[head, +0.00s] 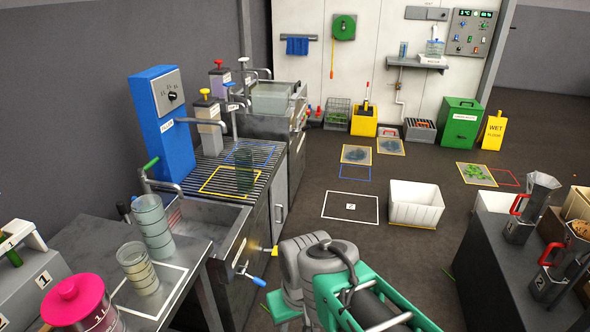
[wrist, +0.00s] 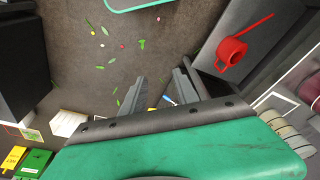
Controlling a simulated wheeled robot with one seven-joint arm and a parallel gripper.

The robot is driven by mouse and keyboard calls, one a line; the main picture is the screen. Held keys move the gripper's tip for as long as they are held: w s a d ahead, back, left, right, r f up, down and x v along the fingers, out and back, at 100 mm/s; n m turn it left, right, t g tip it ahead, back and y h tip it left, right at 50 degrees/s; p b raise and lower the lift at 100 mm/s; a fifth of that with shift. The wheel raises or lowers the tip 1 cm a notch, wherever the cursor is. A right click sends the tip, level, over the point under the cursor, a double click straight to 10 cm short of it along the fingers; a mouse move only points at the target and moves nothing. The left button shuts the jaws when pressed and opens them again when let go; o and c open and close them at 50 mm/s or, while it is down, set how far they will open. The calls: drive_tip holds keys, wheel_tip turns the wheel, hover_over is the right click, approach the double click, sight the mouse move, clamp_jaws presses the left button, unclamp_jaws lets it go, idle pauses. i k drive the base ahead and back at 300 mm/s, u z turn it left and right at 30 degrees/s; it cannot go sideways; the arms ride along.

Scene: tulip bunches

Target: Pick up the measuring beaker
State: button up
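Two clear banded cylindrical vessels stand on the left bench. The shorter one (head: 137,270), with pale graduation bands, is on a white-outlined square and looks like the measuring beaker. The taller one (head: 153,228) stands just behind it. A third, dark translucent vessel (head: 243,160) is on the drain rack. I cannot tell for certain which is meant.
A sink (head: 205,222) lies behind the bench vessels, with a blue dispenser (head: 163,125) beyond. A pink-topped container (head: 75,300) stands at front left. A white bin (head: 415,205) is on the floor. Metal jugs (head: 530,205) stand on the right counter. Floor between is largely open.

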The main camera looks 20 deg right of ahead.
sight(134, 257)
drive_tip(key=z, duration=0.05)
drive_tip(key=i, duration=0.5)
drive_tip(key=u, duration=3.85)
drive_tip(key=k, duration=1.2)
drive_tip(key=z, duration=0.4)
drive_tip(key=i, duration=0.5)
drive_tip(key=u, duration=0.1)
